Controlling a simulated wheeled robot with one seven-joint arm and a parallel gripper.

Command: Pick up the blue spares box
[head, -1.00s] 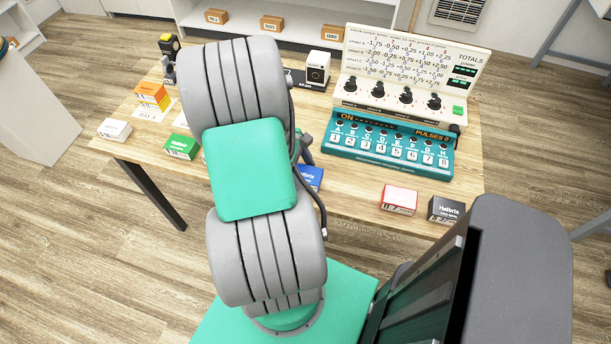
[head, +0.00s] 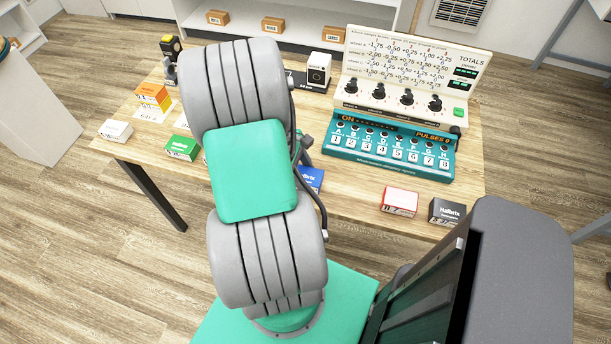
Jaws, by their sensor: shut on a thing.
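The blue spares box (head: 311,181) is at the table's near side, in the middle of the head view. Its left part is hidden behind my arm, and only its right part shows. My gripper (head: 305,155) shows as a dark grey piece just above the box, mostly covered by my arm. The fingertips are hidden. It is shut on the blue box. Whether the box is clear of the table top cannot be told.
On the wooden table (head: 345,205) stand a green box (head: 182,148), a white box (head: 115,131), orange boxes (head: 153,96), a red-and-white box (head: 399,201) and a black box (head: 447,211). A teal-and-cream console (head: 388,150) fills the back right. Bare table lies between the blue and red-and-white boxes.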

